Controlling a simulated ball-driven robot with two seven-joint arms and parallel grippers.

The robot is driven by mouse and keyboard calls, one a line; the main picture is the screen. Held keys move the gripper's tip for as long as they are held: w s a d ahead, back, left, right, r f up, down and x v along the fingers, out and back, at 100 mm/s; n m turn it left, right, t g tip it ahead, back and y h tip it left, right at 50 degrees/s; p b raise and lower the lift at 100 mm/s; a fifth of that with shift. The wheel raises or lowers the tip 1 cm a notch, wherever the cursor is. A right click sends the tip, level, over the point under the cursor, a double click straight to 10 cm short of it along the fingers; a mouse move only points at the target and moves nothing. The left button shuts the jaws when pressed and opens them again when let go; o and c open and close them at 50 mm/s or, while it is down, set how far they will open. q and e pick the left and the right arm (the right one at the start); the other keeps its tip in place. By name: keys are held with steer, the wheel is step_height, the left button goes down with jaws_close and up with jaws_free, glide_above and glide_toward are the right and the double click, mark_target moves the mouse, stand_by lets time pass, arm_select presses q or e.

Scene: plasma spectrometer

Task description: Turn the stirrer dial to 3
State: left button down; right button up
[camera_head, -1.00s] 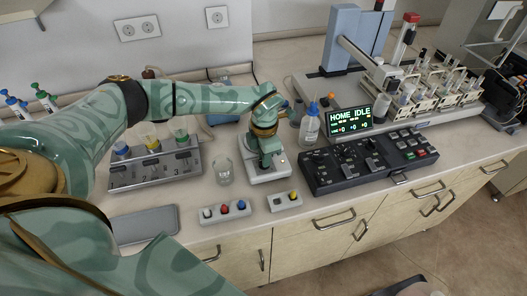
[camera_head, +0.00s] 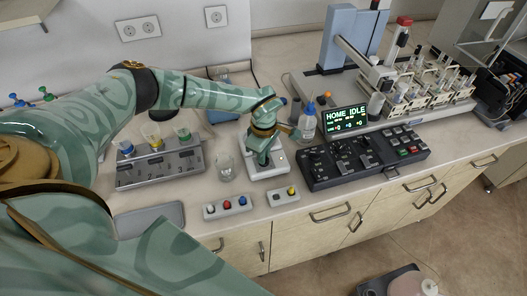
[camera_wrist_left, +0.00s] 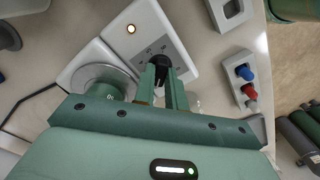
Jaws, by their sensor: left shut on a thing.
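The white stirrer (camera_head: 282,168) stands on the bench in the middle of the head view. My left gripper (camera_head: 263,158) reaches down over it and hides much of its top. In the left wrist view the stirrer's white panel (camera_wrist_left: 148,22) shows a lit round lamp and small dark marks. The black dial (camera_wrist_left: 161,61) sits between the two fingertips of my left gripper (camera_wrist_left: 162,72), which is shut on it. The dial's pointer and the number it points to cannot be read. My right gripper is not in view.
A glass beaker (camera_head: 226,172) stands close left of the stirrer. A bottle (camera_head: 307,124) and a black control panel (camera_head: 330,180) are to the right. A strip of coloured knobs (camera_head: 227,207) and a small box (camera_head: 284,196) lie in front. A three-station rack (camera_head: 160,171) is left.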

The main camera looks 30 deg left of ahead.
arm_select(q)
steer(key=m, duration=0.4)
steer(key=shift+w+r+m+p, duration=0.1)
steer(key=shift+m+p, duration=0.2)
steer(key=shift+p, duration=0.1)
steer(key=shift+m, duration=2)
steer(key=c, duration=1.4)
jaws_free()
steer(key=shift+c, duration=0.2)
step_height(320, 180, up, 16)
steer(key=p, duration=0.1)
steer(key=shift+p, duration=0.4)
